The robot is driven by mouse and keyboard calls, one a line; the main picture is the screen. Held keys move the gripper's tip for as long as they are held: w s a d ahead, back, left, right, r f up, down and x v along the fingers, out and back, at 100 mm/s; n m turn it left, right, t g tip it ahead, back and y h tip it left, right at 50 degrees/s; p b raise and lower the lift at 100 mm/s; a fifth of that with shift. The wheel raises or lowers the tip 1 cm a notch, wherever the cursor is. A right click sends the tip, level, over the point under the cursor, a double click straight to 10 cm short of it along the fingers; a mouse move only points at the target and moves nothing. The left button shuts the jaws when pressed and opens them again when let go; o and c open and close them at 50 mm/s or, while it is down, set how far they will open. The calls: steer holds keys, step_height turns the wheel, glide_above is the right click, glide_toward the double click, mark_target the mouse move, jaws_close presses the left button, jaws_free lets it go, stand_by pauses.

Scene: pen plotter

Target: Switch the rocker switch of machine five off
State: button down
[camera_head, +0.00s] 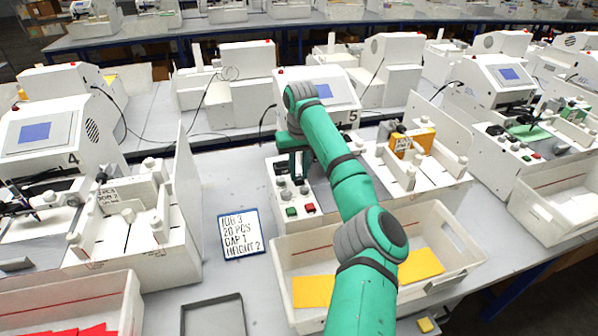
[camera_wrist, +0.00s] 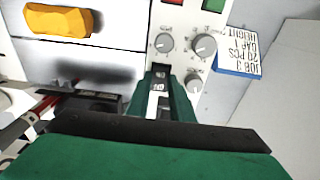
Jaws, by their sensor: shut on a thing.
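Machine five (camera_head: 335,86), a white plotter with a "5" on its front, stands mid-picture. My arm reaches over it in the head view. My gripper (camera_head: 283,170) is low at the left end of its control panel, largely hidden by the arm. In the wrist view my gripper (camera_wrist: 161,84) points at the panel, with its narrow fingers shut on the small dark rocker switch (camera_wrist: 160,69). Pale lettering shows between the fingers, too small to read surely. Which way the rocker is tipped I cannot tell.
Grey knobs (camera_wrist: 204,46) sit close beside the fingers, with a green button (camera_head: 292,211) and a red button (camera_head: 310,208) nearby. A job card (camera_head: 240,234) lies left of the panel. A white bin (camera_head: 462,256) with yellow sheets stands in front. Machine four (camera_head: 40,130) is at left.

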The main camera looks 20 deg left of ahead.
mark_target(300, 180)
steer(key=shift+s+d+f, duration=0.1)
steer(key=shift+f, duration=0.05)
steer(key=c, duration=1.6)
jaws_free()
steer(key=shift+o, duration=0.2)
step_height(300, 180, up, 11)
steer(key=shift+s+d, duration=0.15)
steer(key=shift+f, duration=0.1)
